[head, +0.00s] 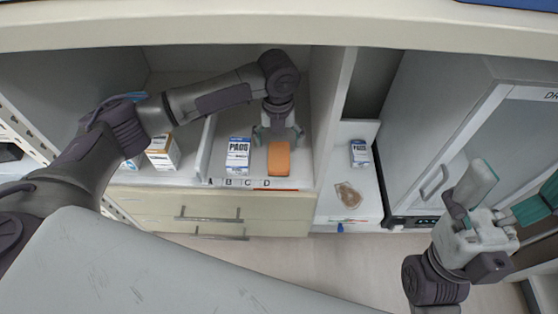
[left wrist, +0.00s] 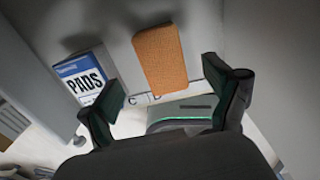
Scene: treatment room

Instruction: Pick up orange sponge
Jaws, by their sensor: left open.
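The orange sponge (head: 278,158) stands on the shelf beside a white and blue PADS box, above the letter D on the shelf edge. It also shows in the left wrist view (left wrist: 161,60), beyond the fingertips. My left gripper (head: 278,138) is open just behind the sponge in the head view, and in the left wrist view its fingers (left wrist: 165,95) are spread with nothing between them. I cannot tell whether a fingertip touches the sponge. My right gripper (head: 500,204) is at the right, with its fingers spread apart and empty, far from the sponge.
The PADS box (head: 238,155) is close on the sponge's left; it also shows in the left wrist view (left wrist: 82,78). Another box (head: 163,152) stands beyond a divider. A small PADS box (head: 360,153) and a brownish packet (head: 348,195) lie right of the shelf wall. Drawers (head: 210,212) are below.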

